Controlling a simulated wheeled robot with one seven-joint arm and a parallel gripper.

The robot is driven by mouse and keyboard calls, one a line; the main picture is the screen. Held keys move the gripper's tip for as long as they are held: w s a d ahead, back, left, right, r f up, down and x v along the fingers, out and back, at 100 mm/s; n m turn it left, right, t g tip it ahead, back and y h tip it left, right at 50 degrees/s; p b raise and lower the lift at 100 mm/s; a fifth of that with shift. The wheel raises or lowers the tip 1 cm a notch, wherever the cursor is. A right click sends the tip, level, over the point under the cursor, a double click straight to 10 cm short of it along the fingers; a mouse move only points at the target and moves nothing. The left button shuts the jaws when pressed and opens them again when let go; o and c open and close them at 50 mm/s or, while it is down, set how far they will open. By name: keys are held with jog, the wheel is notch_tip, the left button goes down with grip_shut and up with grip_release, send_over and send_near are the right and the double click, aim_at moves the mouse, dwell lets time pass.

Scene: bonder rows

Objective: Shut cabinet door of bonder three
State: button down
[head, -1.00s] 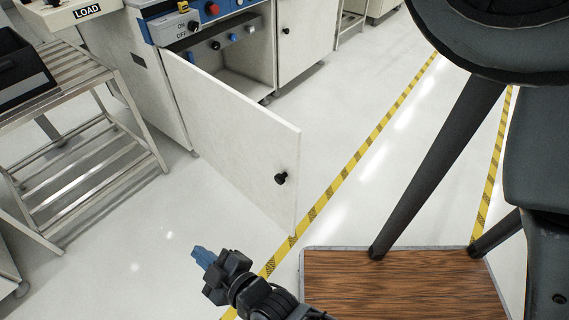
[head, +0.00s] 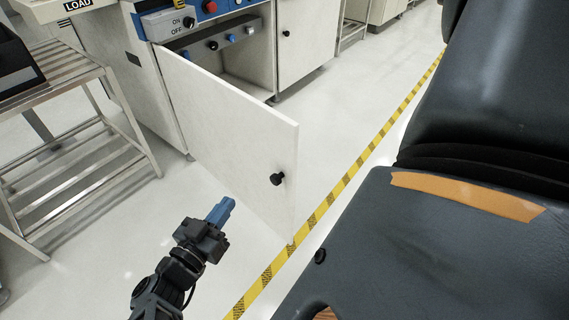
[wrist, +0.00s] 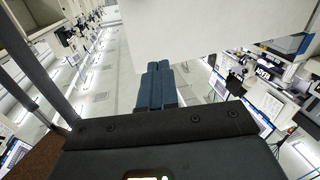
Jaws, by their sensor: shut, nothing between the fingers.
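The white cabinet door (head: 235,140) stands wide open in the head view, swung out from the left side of the cabinet opening. Its black round knob (head: 277,179) is near the free edge. My gripper (head: 221,210) is shut and empty, with blue fingers, low on the left side of the door's outer face. I cannot tell whether it touches the door. In the wrist view, the shut fingers (wrist: 157,85) point toward a large pale panel (wrist: 205,30), which appears to be the door. The cabinet's open inside (head: 245,75) shows behind the door.
A metal rack (head: 75,130) stands at left with a black bin (head: 15,65) on it. A yellow-black floor stripe (head: 345,180) runs past the door's free edge. An ON/OFF panel (head: 170,24) is above the opening. A shut door (head: 305,38) is to its right.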

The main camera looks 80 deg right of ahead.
aim_at(288, 153)
jog(key=s+d+m+g+y, duration=0.1)
jog(key=s+d, duration=0.2)
jog(key=d, duration=0.1)
jog(key=s+d+m+g+y+b, duration=0.1)
jog(key=s+d+m+g, duration=0.1)
jog(key=d, duration=0.3)
jog(key=s+d+r+m+g+b, duration=0.1)
jog(key=s+d+g, duration=0.1)
jog(key=s+d, duration=0.2)
jog(key=shift+s+d+m+y, duration=0.3)
jog(key=shift+d+m+y, duration=0.1)
jog(key=shift+d, duration=0.2)
jog(key=shift+s+d+b, duration=0.2)
jog(key=shift+d+b, duration=0.1)
jog(key=shift+s+r, duration=0.1)
